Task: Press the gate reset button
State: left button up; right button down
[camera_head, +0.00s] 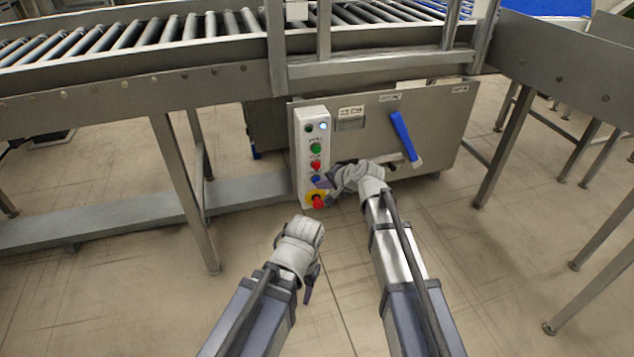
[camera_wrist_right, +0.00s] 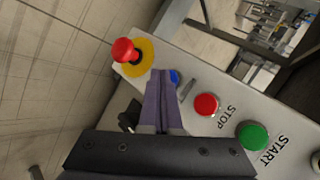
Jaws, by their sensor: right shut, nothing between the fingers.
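A white control panel (camera_head: 300,160) stands upright on the front of the grey cabinet. In the right wrist view a blue button (camera_wrist_right: 174,77) shows partly behind my fingertips, between the red STOP button (camera_wrist_right: 206,104) and the red mushroom knob on a yellow disc (camera_wrist_right: 125,52). I see no label on the blue button. My right gripper (camera_wrist_right: 160,74) is shut and empty, its purple fingertips at the blue button; I cannot tell whether they touch it. In the head view my right gripper (camera_head: 320,182) is at the panel's lower part. My left gripper (camera_head: 308,292) hangs low over the floor, away from the panel.
A green START button (camera_wrist_right: 252,137) lies beyond STOP. A blue lever handle (camera_head: 405,138) is on the cabinet (camera_head: 450,120), right of the panel. The roller conveyor (camera_head: 120,40) runs above. Conveyor legs (camera_head: 190,190) stand left of the panel; the tiled floor in front is clear.

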jog(key=shift+w, duration=0.15)
jog(key=shift+s, duration=0.2)
dwell(0.3)
jog(key=shift+s+d, duration=0.2)
jog(key=shift+s, duration=0.45)
jog(key=s, duration=0.1)
jog(key=s+d, duration=0.1)
jog(key=s, duration=0.2)
jog(key=shift+s+d, duration=0.3)
jog(key=shift+s, duration=0.1)
dwell(0.6)
